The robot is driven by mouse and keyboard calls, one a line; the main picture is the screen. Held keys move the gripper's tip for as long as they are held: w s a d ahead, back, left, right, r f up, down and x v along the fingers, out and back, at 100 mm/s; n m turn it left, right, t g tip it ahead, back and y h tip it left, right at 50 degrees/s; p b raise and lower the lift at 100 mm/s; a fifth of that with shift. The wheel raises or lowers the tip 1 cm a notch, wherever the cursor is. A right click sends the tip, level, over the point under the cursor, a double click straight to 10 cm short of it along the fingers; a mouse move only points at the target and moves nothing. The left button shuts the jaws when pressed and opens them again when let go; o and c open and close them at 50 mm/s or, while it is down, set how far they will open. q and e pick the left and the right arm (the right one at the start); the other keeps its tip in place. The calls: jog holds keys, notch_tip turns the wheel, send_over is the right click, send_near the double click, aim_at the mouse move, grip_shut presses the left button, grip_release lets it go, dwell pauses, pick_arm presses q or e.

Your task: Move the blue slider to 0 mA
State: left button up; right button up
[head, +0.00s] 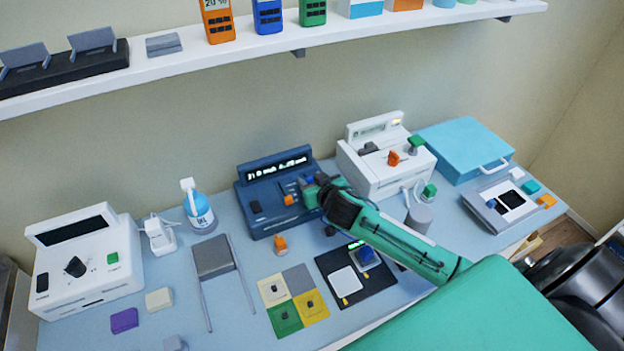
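The dark blue device (255,208) stands against the wall in the middle of the table. It has a lit display (280,167) on top, whose characters are too small to read surely. On its sloped front, an orange slider (289,200) shows to the left of my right gripper. A small blue part, apparently the blue slider (308,181), shows right at the fingertips, partly hidden by them. My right gripper (317,187) reaches in from the right over the device's right side. Whether it touches or grips the blue part cannot be told. My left gripper is not in view.
A white device (376,182) with an orange knob stands close to the right of the blue one. A spray bottle (199,210) stands to its left. A black tray (330,268) and coloured squares (285,318) lie in front. A shelf (400,28) runs above.

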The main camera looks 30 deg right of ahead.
grip_shut()
jog(key=shift+s+a+p, duration=0.2)
jog(key=shift+s+p, duration=0.2)
jog(key=shift+s, duration=1.75)
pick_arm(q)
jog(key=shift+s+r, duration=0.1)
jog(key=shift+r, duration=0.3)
pick_arm(e)
jog(key=shift+f, duration=0.15)
jog(key=shift+c, duration=0.4)
grip_release()
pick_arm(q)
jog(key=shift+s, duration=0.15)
pick_arm(e)
jog(key=shift+o, duration=0.4)
jog(key=shift+s+d, duration=0.1)
jog(key=shift+s, duration=0.05)
pick_arm(q)
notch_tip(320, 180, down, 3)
jog(key=b, duration=0.3)
pick_arm(e)
jog(key=v, duration=1.4)
